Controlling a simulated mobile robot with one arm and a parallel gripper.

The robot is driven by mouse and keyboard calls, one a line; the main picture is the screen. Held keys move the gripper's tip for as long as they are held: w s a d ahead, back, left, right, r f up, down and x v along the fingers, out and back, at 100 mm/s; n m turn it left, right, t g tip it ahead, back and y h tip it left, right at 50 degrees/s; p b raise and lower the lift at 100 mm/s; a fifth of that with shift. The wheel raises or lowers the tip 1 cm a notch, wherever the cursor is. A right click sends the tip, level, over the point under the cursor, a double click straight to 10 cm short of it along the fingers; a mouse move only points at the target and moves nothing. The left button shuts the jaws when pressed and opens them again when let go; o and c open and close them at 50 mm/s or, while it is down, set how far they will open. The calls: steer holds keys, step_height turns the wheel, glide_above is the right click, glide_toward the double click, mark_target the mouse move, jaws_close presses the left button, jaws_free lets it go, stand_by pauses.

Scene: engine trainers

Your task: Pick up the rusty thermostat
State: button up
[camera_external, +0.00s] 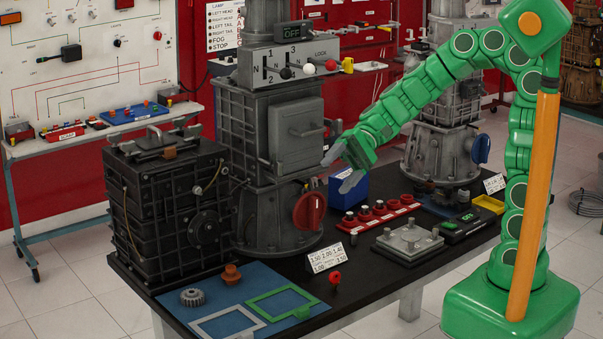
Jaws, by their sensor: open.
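A small rust-brown part (232,273), which looks like the rusty thermostat, stands on the blue mat (229,301) at the table's front left. It is small in the picture and its details are hard to make out. My gripper (341,168) is open and empty, its grey fingers apart. It hangs in the air above the table's middle, to the right of and well above the rusty part, pointing left. Nothing hides the part from this side.
A grey gear (193,297), a grey frame (226,326) and a green frame (283,306) lie around the part. A black engine block (170,215) and a tall grey gearbox trainer (275,140) stand behind it. A white number card (326,258) and red knob (335,278) are to the right.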

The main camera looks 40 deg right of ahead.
steer(key=w+a+m+t+y, duration=0.2)
steer(key=w+a+m+y, duration=0.1)
steer(key=w+a+m, duration=0.4)
steer(key=m+t+h, duration=0.1)
steer(key=m+t, duration=0.6)
steer(key=m, duration=0.3)
glide_above(235, 271)
steer(key=s+d, duration=0.3)
steer(key=s, duration=0.1)
step_height(235, 271, down, 18)
steer(key=f+m+h, duration=0.1)
steer(key=f, duration=0.4)
steer(key=w+d+f+m+h, duration=0.1)
steer(key=f+m, duration=0.1)
steer(key=f, duration=0.2)
steer(key=d+f+m+h, duration=0.1)
steer(key=f, duration=0.4)
steer(key=shift+w+d+f+m+t, duration=0.2)
steer(key=shift+w+f+m+t, duration=0.1)
steer(key=shift+w+f+t, duration=0.1)
steer(key=shift+w+a+f+h, duration=0.2)
steer(key=shift+a+f+h, duration=0.1)
steer(key=shift+a+f, duration=0.05)
steer(key=shift+w+a+f, duration=0.15)
steer(key=shift+w+a, duration=0.15)
steer(key=shift+a, duration=0.35)
steer(key=shift+x, duration=2.05)
steer(key=shift+w+a+f, duration=0.1)
steer(key=shift+w+a, duration=0.3)
steer(key=shift+w, duration=0.05)
